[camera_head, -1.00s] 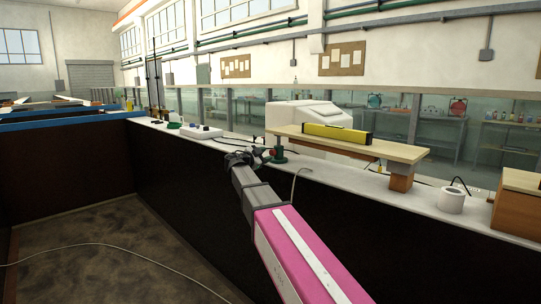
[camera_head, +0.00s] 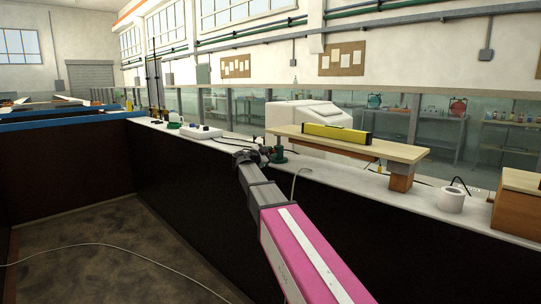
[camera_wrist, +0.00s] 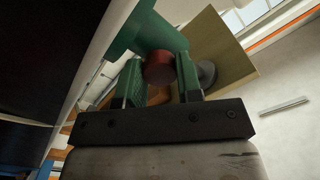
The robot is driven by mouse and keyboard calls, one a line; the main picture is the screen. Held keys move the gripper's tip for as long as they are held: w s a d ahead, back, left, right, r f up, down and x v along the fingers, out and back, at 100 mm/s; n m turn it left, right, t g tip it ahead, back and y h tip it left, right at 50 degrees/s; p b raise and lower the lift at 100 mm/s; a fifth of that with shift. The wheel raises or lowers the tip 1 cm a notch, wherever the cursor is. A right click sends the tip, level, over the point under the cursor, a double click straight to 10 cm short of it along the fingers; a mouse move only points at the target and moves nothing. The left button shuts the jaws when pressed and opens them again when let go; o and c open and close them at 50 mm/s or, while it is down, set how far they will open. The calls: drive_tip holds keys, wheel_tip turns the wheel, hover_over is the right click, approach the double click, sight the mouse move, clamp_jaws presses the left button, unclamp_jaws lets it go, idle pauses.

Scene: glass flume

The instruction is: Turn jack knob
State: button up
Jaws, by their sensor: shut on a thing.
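The jack has a green body (camera_head: 279,156) and stands on the white ledge under the left end of a wooden board. In the wrist view its green body (camera_wrist: 145,32) fills the upper middle, and its dark red round knob (camera_wrist: 158,69) sits between my two fingers. My gripper (camera_head: 264,153) is at the jack's left side in the head view. In the wrist view my gripper (camera_wrist: 160,80) is shut on the knob, with one finger on each side. The knob is hidden behind my gripper in the head view.
The wooden board (camera_head: 385,149) carries a yellow level (camera_head: 337,133) and rests at right on a wooden block (camera_head: 401,179). A white roll (camera_head: 451,201) and a power strip (camera_head: 201,132) also stand on the ledge. A thin bent tube (camera_head: 296,181) rises near my arm.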

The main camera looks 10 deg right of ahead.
drive_tip(key=shift+n, duration=0.3)
drive_tip(key=n, duration=1.3)
drive_tip(key=shift+n, duration=2.2)
drive_tip(key=o, duration=0.7)
drive_tip(key=shift+c, duration=0.2)
